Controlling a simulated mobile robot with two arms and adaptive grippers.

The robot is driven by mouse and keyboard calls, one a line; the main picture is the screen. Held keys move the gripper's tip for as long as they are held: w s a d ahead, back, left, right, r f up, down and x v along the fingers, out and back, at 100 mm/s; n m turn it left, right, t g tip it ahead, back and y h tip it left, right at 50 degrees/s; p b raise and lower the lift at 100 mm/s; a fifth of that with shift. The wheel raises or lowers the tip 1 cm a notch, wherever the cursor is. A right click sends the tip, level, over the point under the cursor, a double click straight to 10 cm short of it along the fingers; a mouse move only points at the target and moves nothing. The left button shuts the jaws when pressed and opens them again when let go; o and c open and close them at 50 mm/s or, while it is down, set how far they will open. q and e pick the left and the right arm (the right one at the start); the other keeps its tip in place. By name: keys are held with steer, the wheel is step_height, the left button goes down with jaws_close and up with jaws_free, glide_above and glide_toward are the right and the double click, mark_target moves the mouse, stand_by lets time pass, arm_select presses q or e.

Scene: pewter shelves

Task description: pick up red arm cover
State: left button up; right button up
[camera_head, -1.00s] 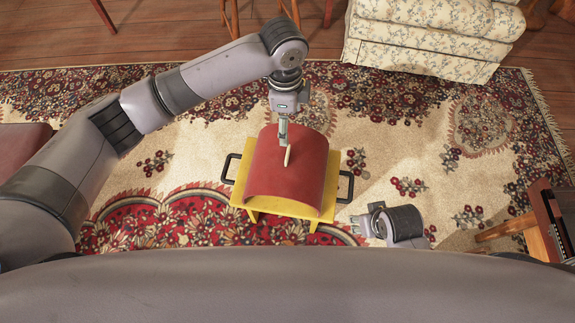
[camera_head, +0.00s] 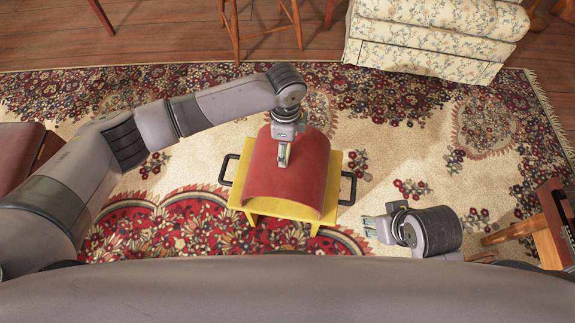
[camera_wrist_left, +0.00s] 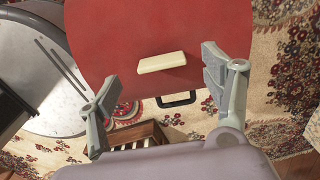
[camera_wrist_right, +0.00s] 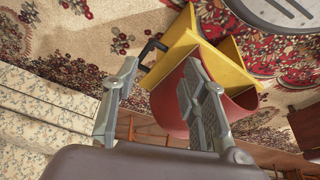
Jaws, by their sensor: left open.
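The red arm cover (camera_head: 300,185) is a curved red shell resting on a yellow tray with black handles (camera_head: 334,215). In the left wrist view the cover (camera_wrist_left: 125,40) fills the upper middle, with a cream bar-shaped handle (camera_wrist_left: 161,62) on it. My left gripper (camera_head: 283,162) is over the cover's top in the head view and hides the handle there. Its fingers (camera_wrist_left: 160,90) are spread on either side of the handle, apart from it. My right gripper (camera_head: 374,228) is to the right of the tray, its fingers (camera_wrist_right: 158,85) spread and empty. The cover (camera_wrist_right: 172,105) shows beyond them.
A patterned rug (camera_head: 410,150) lies around the tray. A floral sofa (camera_head: 430,35) stands at the back right, wooden stool legs (camera_head: 235,30) at the back, and a wooden piece (camera_head: 555,225) at the right edge. The rug between tray and sofa is clear.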

mark_target(288, 166)
arm_select(q)
steer(key=f+b, duration=0.1)
steer(key=f, duration=0.3)
steer(key=shift+d+f, duration=0.1)
steer(key=shift+d, duration=0.1)
steer(key=shift+f, duration=0.15)
arm_select(e)
steer(key=w+a+r+t+y, duration=0.1)
steer(key=w+a+t, duration=0.1)
steer(key=w, duration=0.5)
steer(key=shift+r+t, duration=0.3)
steer(key=shift+t, duration=0.6)
steer(key=shift+a, duration=0.1)
arm_select(q)
jaws_close()
